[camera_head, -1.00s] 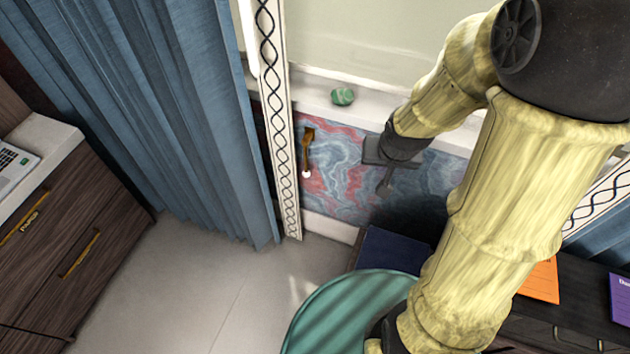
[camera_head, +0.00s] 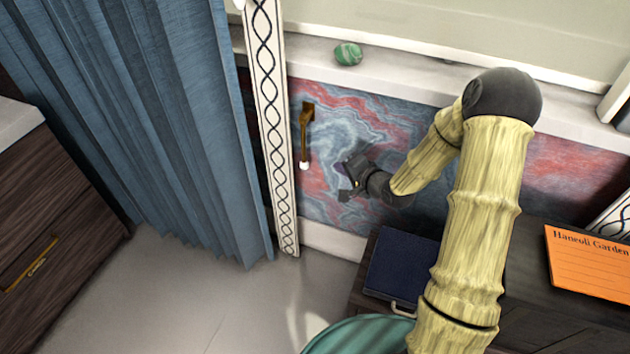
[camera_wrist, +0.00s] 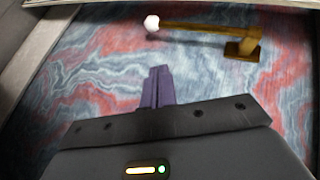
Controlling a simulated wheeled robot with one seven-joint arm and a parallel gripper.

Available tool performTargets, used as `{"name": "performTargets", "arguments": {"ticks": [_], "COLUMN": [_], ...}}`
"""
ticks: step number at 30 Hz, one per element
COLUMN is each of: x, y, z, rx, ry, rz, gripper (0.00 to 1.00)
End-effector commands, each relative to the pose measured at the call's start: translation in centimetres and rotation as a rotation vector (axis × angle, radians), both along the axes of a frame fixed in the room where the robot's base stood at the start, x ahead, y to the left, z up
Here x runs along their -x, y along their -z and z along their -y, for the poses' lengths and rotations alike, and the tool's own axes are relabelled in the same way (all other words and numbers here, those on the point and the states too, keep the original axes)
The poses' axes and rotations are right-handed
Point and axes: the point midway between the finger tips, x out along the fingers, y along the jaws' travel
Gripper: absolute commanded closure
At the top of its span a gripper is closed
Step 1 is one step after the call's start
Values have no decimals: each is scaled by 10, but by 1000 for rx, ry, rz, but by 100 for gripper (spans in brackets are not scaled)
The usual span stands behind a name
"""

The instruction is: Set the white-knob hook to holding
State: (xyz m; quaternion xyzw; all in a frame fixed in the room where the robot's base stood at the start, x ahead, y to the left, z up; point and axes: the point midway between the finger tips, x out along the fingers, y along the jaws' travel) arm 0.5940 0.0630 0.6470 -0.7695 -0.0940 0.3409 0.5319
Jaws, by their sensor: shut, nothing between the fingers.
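The hook is a brass arm (camera_head: 305,140) on the marbled red and blue wall panel. Its mount is at the top and its white knob (camera_head: 304,166) is at the lower end, so the arm hangs nearly straight down. In the wrist view the brass arm (camera_wrist: 205,28) lies across the top, with the white knob (camera_wrist: 152,22) at its left end. My gripper (camera_head: 346,178) is shut and empty, to the right of the knob and apart from it. Its closed fingers (camera_wrist: 158,87) point toward the panel below the knob in the wrist view.
A patterned white trim strip (camera_head: 270,120) and blue curtain (camera_head: 190,130) stand just left of the hook. A green stone (camera_head: 348,54) sits on the ledge above. A dark blue book (camera_head: 398,262) and an orange notepad (camera_head: 590,262) lie at lower right.

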Motion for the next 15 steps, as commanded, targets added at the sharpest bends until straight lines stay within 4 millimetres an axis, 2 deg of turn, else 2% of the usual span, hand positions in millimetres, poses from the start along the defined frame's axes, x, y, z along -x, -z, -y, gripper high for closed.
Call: {"name": "performTargets", "arguments": {"ticks": [1, 6, 10, 15], "x": [-4, -14, -17, -18], "y": [30, 65, 75, 74], "z": [-2, -9, -10, -11], "rx": [-74, -332, -464, -512], "ry": [11, 34, 41, 40], "rz": [6, 32, 43, 48], "gripper": [100, 100, 100, 100]}}
